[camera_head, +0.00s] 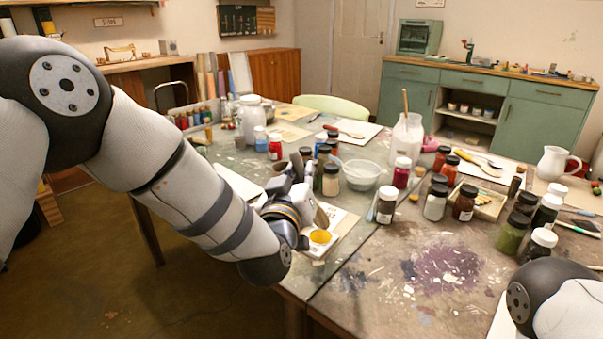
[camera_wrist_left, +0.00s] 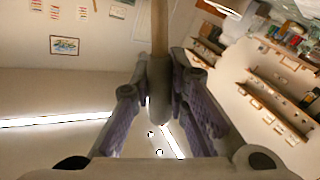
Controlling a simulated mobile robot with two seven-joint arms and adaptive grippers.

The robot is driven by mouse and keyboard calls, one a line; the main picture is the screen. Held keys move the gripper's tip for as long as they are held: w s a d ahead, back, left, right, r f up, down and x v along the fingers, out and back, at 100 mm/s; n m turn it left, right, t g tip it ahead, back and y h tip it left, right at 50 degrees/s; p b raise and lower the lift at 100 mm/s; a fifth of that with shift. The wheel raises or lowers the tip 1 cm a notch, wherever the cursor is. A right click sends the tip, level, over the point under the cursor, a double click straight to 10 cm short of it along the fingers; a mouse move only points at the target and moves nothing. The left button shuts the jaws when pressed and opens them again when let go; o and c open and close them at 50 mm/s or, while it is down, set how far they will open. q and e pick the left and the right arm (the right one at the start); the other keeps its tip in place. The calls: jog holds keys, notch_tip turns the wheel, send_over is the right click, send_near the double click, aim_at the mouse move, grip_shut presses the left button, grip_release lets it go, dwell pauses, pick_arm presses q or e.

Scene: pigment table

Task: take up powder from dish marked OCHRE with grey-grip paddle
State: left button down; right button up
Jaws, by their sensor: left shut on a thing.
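My left gripper (camera_head: 292,192) is over the near left part of the table. In the left wrist view its fingers (camera_wrist_left: 163,78) are closed around the grey grip of a paddle (camera_wrist_left: 160,92), whose pale wooden shaft (camera_wrist_left: 160,28) runs up out of the picture. In the head view a brown piece (camera_head: 321,217), perhaps the paddle's end, shows beside the gripper near a white dish of yellow powder (camera_head: 320,237). I cannot tell whether it touches the powder. No OCHRE marking is legible. My right gripper is not in view.
A white bowl (camera_head: 361,174) stands behind. The stained tabletop (camera_head: 440,265) at front right is clear. The table's edge is close to the dish.

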aim_at(301, 159)
pick_arm(q)
jog(key=shift+f, duration=0.95)
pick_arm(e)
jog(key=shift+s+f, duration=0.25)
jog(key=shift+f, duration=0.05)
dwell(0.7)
pick_arm(q)
notch_tip(301, 159, up, 7)
jog(key=p, duration=0.2)
jog(key=shift+r+p, duration=0.2)
jog(key=shift+p, duration=0.15)
jog(key=shift+f, duration=0.15)
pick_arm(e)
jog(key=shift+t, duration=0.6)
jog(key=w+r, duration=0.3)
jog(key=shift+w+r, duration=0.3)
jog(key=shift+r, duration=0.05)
